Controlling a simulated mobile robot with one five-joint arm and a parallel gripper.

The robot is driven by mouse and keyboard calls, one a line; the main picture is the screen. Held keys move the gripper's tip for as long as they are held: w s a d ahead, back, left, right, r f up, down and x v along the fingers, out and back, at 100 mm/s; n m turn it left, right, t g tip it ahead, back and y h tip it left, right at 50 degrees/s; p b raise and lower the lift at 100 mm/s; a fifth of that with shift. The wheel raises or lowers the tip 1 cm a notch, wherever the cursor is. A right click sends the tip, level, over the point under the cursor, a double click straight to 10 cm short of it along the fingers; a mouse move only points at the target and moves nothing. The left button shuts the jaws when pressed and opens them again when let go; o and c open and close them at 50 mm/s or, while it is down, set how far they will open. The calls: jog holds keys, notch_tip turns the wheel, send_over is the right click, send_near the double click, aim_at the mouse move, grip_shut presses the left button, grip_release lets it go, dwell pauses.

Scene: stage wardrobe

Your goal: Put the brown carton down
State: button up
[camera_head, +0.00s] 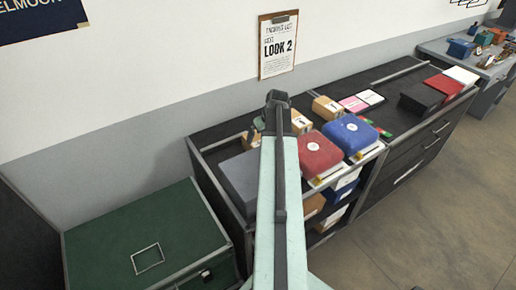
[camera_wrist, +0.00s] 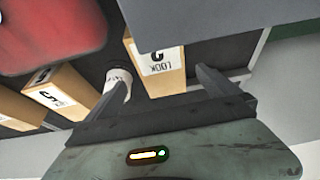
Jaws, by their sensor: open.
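A brown carton (camera_wrist: 158,78) with a white label reading LOOK and a large numeral stands in the wrist view, between the spread fingers of my gripper (camera_wrist: 164,80). The fingers are open, with the carton's lower part close to the palm; I cannot tell whether either finger touches it. A brown carton (camera_head: 252,139) just left of my arm in the head view appears to be the same one, on the dark shelf top by the wall. My arm hides part of that area, and my fingers are not clear there.
A dark grey box (camera_wrist: 200,20) is close above the carton in the wrist view. Other brown cartons (camera_head: 328,108), a red box (camera_head: 318,152) and a blue box (camera_head: 350,135) crowd the shelf to the right.

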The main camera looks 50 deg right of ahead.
aim_at(258, 141)
jog(key=b+x, duration=0.6)
jog(key=x, duration=0.1)
jog(key=shift+w+f, duration=0.1)
jog(key=shift+f, duration=0.2)
jog(key=shift+a+r, duration=0.1)
jog(key=shift+r, duration=0.1)
jog(key=c, duration=1.9)
jog(key=shift+r, duration=0.1)
notch_tip(258, 141, up, 18)
jog(key=p, duration=1.8)
